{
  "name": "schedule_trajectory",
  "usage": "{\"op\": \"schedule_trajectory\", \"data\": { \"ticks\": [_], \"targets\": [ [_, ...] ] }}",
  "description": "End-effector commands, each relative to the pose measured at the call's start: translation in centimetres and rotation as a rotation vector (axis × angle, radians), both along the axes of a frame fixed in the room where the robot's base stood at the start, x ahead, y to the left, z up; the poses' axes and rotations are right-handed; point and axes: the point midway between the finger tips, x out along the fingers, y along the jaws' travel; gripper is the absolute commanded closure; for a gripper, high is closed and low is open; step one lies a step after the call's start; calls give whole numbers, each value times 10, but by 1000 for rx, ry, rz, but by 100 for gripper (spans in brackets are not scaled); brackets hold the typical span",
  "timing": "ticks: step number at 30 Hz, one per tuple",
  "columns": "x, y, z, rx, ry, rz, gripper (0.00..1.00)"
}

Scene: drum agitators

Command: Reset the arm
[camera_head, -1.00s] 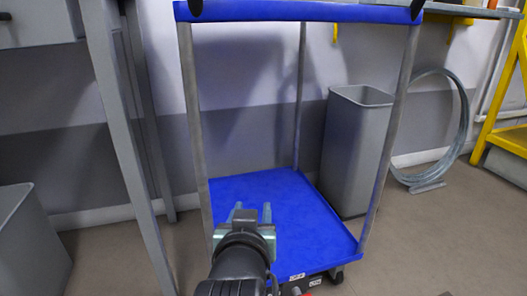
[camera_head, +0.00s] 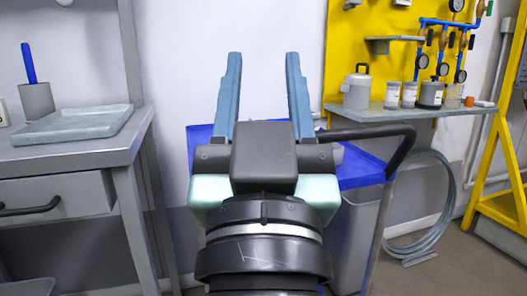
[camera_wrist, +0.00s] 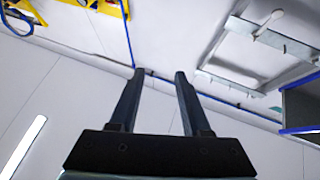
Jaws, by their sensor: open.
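My gripper (camera_head: 263,100) stands in the middle of the head view, pointing up and away, with its two blue-grey fingers wide apart and nothing between them. It is raised in front of the blue cart (camera_head: 362,168), hiding much of the cart's top. In the wrist view my gripper (camera_wrist: 158,82) shows two dark fingers apart and empty, with pale wall or ceiling surfaces beyond.
A grey workbench (camera_head: 70,158) with a grey tray (camera_head: 75,124) and a cup holding a blue stick (camera_head: 37,100) is at left. At right, a shelf (camera_head: 425,110) holds canisters below a yellow panel (camera_head: 350,40) with gauges. A hose coil (camera_head: 450,195) stands below.

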Motion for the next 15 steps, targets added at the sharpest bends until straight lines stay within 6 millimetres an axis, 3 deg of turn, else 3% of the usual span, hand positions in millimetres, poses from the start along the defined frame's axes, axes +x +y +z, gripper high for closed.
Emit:
{"op": "schedule_trajectory", "data": {
  "ticks": [1,6,7,15],
  "targets": [
    [-9,0,44,0,-43,0,52],
    [-42,0,129,0,-188,0,52],
    [-49,0,144,0,-214,0,52],
    [-45,0,222,0,-198,0,52]
  ]
}}
